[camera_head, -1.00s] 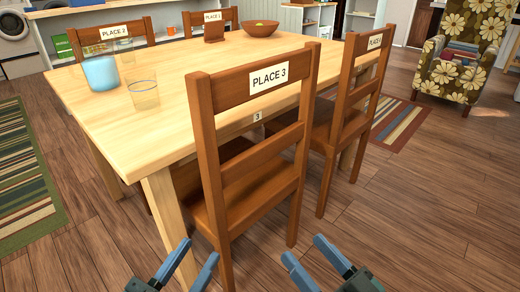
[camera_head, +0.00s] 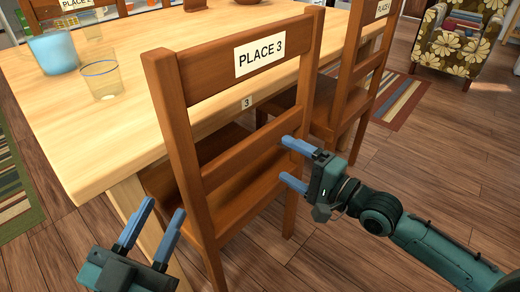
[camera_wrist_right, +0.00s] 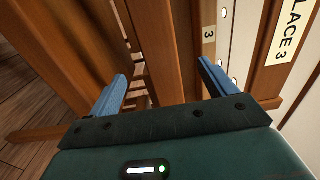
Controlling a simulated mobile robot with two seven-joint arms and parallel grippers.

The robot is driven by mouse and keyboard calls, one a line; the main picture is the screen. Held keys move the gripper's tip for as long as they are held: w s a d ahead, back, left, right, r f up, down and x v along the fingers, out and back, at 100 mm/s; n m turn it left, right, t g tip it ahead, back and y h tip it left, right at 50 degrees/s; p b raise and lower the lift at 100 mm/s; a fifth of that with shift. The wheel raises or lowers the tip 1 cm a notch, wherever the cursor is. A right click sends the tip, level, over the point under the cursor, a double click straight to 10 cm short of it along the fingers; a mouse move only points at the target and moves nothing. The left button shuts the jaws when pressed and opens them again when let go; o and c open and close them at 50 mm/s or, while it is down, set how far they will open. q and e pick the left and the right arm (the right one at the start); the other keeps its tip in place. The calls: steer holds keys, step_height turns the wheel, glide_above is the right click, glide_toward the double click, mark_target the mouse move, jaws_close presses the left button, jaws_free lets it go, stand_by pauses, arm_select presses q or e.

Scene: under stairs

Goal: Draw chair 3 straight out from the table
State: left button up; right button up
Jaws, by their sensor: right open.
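Chair 3 (camera_head: 246,154) is a brown wooden chair with a "PLACE 3" label (camera_head: 260,54) on its top rail. Its seat is partly under the near edge of the table (camera_head: 70,140). My right gripper (camera_head: 284,160) is open at the chair's right back post, below the top rail. In the right wrist view, a brown post (camera_wrist_right: 165,50) of the chair stands between the open fingers of this gripper (camera_wrist_right: 165,86), with gaps at its sides. My left gripper (camera_head: 163,208) is open and empty, left of the chair's left back post, near the table corner.
Another chair (camera_head: 355,90) stands close on the right. A tumbler (camera_head: 101,78) and a blue cup (camera_head: 54,52) stand on the table. A flowered armchair (camera_head: 455,45) is at the back right. The wooden floor (camera_head: 440,165) at the right is clear.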

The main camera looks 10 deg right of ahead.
mark_target(261, 146)
steer(key=x, duration=1)
steer(key=shift+p, duration=0.4)
steer(key=shift+c, duration=0.5)
jaws_close()
